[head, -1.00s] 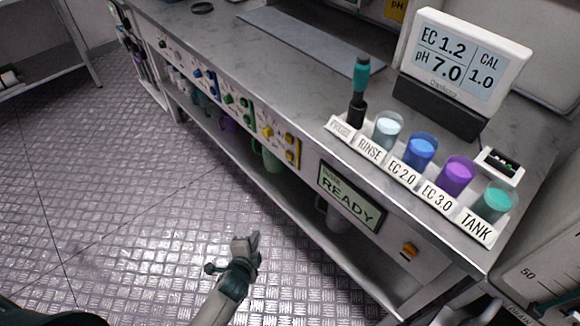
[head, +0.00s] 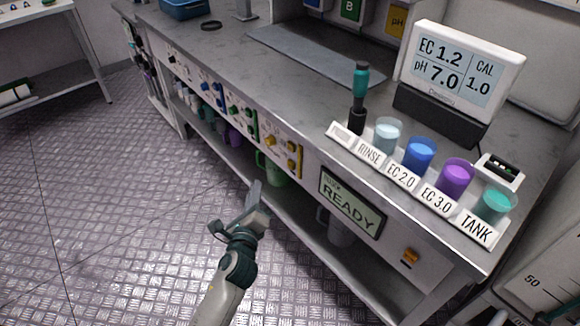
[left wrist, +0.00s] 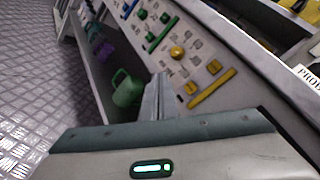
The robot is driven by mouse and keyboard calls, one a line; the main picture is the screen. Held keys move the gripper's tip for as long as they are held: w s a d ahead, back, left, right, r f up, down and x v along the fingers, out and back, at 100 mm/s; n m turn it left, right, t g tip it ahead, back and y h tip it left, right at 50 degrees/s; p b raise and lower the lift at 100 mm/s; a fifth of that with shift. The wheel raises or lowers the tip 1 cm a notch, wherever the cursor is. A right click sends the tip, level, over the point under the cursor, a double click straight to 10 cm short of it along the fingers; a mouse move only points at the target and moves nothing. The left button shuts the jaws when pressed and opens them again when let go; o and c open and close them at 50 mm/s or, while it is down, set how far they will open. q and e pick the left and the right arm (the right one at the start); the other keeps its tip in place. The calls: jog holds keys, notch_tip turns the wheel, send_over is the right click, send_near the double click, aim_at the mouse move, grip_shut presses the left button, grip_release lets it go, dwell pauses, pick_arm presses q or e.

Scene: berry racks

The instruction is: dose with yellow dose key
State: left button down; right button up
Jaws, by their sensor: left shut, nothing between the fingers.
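The yellow dose section (head: 284,146) is on the front panel of the bench, at the right end of a row of coloured sections. A display (head: 351,202) right of the panel reads READY. My right gripper is not in view.
Green (head: 238,114) and blue (head: 209,92) sections sit left of the yellow one. A green jug (head: 274,172) stands on the shelf below. On the bench top are a meter (head: 462,72), a probe (head: 359,95) and several labelled cups. The floor left is clear.

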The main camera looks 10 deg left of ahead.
aim_at(291, 165)
pick_arm(q)
jog(key=shift+w+d, duration=0.1)
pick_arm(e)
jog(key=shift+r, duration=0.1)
